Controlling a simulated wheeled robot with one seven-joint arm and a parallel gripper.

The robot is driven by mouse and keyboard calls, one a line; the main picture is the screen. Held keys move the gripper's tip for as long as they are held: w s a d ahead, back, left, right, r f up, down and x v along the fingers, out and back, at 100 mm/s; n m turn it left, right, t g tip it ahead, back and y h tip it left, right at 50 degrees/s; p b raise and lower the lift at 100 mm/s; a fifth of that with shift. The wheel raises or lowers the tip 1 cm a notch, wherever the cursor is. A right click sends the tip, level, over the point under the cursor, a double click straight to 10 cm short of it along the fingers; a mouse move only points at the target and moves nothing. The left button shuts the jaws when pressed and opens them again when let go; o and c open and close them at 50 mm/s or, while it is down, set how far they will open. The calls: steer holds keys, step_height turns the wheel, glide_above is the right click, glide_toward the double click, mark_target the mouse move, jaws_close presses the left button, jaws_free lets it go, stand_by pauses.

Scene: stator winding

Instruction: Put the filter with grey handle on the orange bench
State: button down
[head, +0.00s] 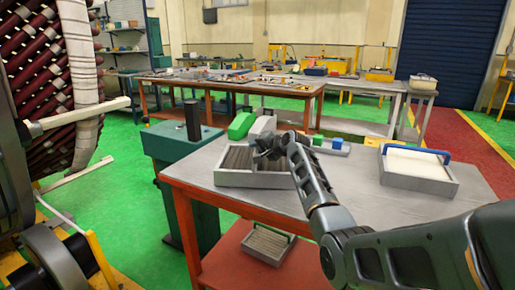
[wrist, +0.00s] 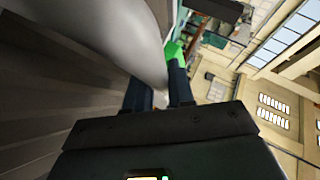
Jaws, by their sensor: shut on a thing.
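A filter in a shallow grey tray-like frame (head: 250,181) shows brown-grey ribs. It is on the near grey-topped bench (head: 350,205), which has an orange-red frame. In the wrist view, ribs (wrist: 40,95) fill the left side, beside a large smooth grey shape. I cannot tell whether the filter is lifted. Another orange-legged bench (head: 270,87) stands farther back.
A filter with a blue handle (head: 418,183) sits on the right of the near bench. Another lies on its red lower shelf (head: 267,246). Green (head: 242,125) and grey (head: 263,127) blocks stand behind my gripper. A teal cabinet (head: 180,143) adjoins left. The bench's front middle is clear.

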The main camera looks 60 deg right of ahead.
steer(key=c, duration=1)
jaws_free()
steer(key=shift+o, duration=0.2)
steer(key=shift+s, duration=0.1)
steer(key=v, duration=1.1)
steer(key=shift+s+a, duration=0.1)
steer(key=shift+s, duration=0.05)
steer(key=shift+s+a+r, duration=0.1)
steer(key=shift+s+r, duration=0.05)
